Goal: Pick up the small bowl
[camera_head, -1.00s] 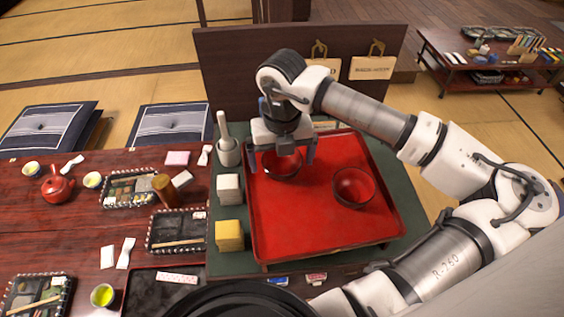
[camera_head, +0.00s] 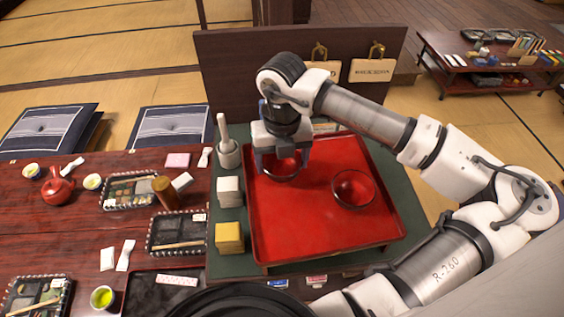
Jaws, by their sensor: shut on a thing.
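Two bowls, dark outside and red inside, are on the red tray (camera_head: 310,232). One bowl (camera_head: 282,176) is at the tray's back left, under my gripper (camera_head: 281,170). My gripper points down over this bowl and is shut on it; the fingers and wrist hide part of its rim. The other bowl (camera_head: 353,189) stands upright and free on the right half of the tray. The two bowls look close in size.
A mortar with pestle (camera_head: 228,154), white stacked blocks (camera_head: 230,191) and a yellow block stack (camera_head: 229,237) stand along the tray's left side. A dark panel (camera_head: 240,75) rises behind. The tray's front is clear.

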